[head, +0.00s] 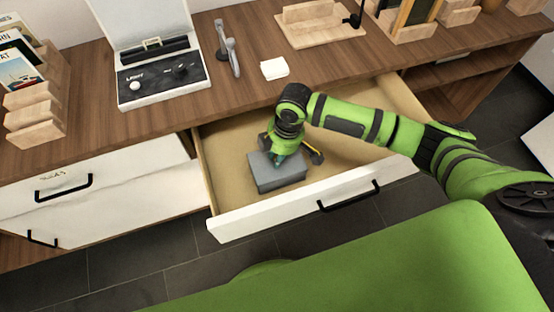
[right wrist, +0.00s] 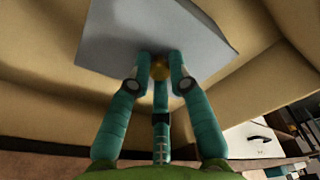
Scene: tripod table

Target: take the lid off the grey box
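The grey box (head: 283,180) lies in the open drawer, near its front left part. In the right wrist view its flat grey top (right wrist: 120,32) fills the upper middle, with a small gold knob (right wrist: 160,67) on it. My right gripper (head: 279,158) reaches down onto the box top. In the right wrist view the tips of my right gripper (right wrist: 160,60) are closed in on both sides of the knob and appear to touch it. The lid's seam cannot be made out. My left gripper is not in view.
The open drawer (head: 233,223) has a white front with a black handle. On the wooden top above stand an open case (head: 165,88), a white pad (head: 274,68) and a wooden tray (head: 310,38). The drawer's right part looks clear.

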